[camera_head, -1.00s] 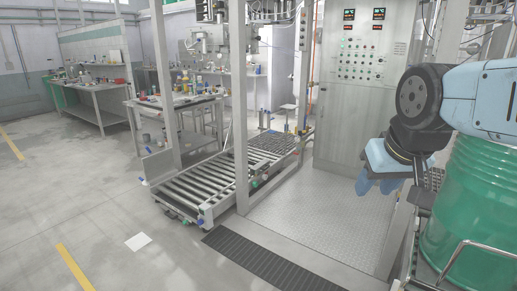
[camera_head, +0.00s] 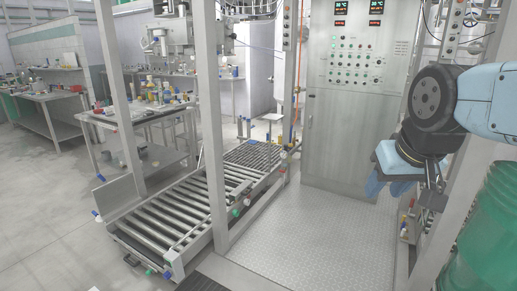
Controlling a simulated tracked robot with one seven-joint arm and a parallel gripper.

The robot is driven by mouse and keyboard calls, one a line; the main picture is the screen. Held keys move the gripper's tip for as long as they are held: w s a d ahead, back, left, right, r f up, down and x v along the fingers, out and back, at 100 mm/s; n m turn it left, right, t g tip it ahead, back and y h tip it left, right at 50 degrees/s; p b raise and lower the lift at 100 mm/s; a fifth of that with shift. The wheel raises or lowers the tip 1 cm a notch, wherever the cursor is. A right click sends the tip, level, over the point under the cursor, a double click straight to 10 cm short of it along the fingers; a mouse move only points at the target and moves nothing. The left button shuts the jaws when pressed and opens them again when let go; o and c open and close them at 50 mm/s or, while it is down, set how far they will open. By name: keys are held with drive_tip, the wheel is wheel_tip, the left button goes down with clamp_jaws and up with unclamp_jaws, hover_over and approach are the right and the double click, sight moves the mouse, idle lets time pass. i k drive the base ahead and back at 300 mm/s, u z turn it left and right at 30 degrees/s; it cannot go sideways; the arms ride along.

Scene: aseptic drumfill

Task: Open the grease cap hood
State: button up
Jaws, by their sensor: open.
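My gripper (camera_head: 386,185) hangs at the right of the head view, below the dark wrist joint, with its blue fingers pointing down. It is open, and I see nothing between the fingers. I cannot make out a grease cap hood for certain.
A grey control cabinet (camera_head: 350,130) with buttons and red displays stands behind. Metal posts (camera_head: 211,130) rise beside the conveyor. A green drum (camera_head: 490,230) is at the right edge. The metal floor plate (camera_head: 310,235) is clear. Cluttered workbenches (camera_head: 140,112) stand at the back left.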

sight(247, 185)
drive_tip(key=u, duration=0.05)
drive_tip(key=i, duration=3.7)
drive_tip(key=u, duration=0.2)
